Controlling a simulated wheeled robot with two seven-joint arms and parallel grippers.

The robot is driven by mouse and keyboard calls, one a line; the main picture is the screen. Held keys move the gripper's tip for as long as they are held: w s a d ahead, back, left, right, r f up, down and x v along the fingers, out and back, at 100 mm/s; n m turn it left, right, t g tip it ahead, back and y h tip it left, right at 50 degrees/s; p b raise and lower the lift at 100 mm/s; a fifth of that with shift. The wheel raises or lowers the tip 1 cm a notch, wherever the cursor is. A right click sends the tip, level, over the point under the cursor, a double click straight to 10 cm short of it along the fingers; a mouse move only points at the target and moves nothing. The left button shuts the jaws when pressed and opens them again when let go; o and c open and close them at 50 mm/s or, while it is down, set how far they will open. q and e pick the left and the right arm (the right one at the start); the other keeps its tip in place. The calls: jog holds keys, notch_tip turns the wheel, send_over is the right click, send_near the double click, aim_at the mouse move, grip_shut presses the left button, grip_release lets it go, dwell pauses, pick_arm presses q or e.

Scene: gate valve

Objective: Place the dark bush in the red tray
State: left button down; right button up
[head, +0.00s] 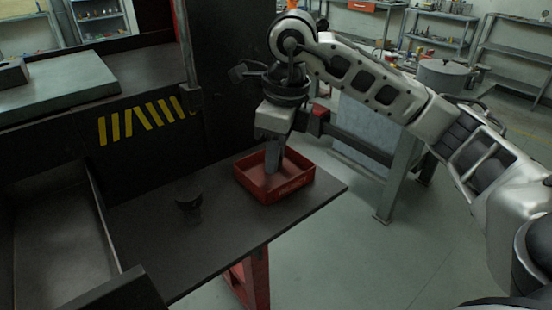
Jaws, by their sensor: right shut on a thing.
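The red tray (248,191) lies flat on the dark table, near its right end. My right gripper (271,178) points straight down, with its fingertips inside the tray. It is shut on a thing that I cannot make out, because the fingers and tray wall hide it. A small dark round part (188,202) stands on the table to the left of the tray, apart from the gripper. It is dim, and I cannot tell whether it is the dark bush. My left gripper is not in view.
The dark table (225,232) is bare around the round part and in front of the tray. A black machine wall with yellow stripes (147,122) rises behind. An open metal trough (60,225) lies at the left. Open floor is at the right.

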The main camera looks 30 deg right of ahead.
jog(key=shift+f, duration=0.85)
jog(key=shift+f, duration=0.1)
jog(key=o, duration=1)
notch_tip(320, 180, up, 12)
jog(key=s+p, duration=0.1)
jog(key=p, duration=0.1)
jog(key=shift+d, duration=0.45)
jog(key=shift+s, duration=0.15)
